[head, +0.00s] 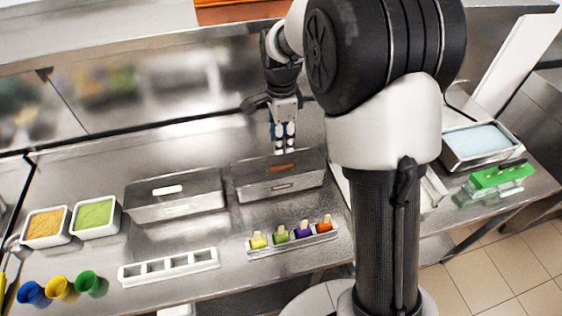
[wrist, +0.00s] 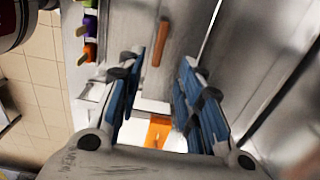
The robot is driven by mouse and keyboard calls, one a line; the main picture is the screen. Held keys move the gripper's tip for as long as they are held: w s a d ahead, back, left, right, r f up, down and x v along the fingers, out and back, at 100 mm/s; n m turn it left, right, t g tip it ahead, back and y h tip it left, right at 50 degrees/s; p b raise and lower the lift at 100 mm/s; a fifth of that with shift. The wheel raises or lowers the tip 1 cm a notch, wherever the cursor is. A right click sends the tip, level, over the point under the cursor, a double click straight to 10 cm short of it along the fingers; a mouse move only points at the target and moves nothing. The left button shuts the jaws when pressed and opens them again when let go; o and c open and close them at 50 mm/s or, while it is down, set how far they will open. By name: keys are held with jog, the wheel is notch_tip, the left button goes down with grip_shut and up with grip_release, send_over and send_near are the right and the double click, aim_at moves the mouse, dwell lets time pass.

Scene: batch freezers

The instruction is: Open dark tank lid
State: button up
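Two steel tanks with lids stand side by side on the counter. The left tank (head: 176,203) has a white handle on its lid. The right tank (head: 276,181) has an orange-brown handle (head: 281,167) on its lid; a brown bar, seemingly this handle (wrist: 160,42), shows in the wrist view. Both lids look closed. My gripper (head: 284,147) points down at the back of the right tank, just above or behind it; the exact gap is unclear. In the wrist view my gripper (wrist: 158,105) has its blue-padded fingers apart, with nothing held between them.
Several colored popsicles in a mold (head: 292,240) stand in front of the right tank. An empty white mold (head: 168,265), colored cups (head: 60,288) and two topping bins (head: 95,216) are at left. A liquid-filled basin (head: 478,142) is at right.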

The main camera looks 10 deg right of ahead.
aim_at(281, 166)
notch_tip(281, 166, down, 10)
jog(key=shift+b, duration=0.65)
grip_shut()
dwell(0.4)
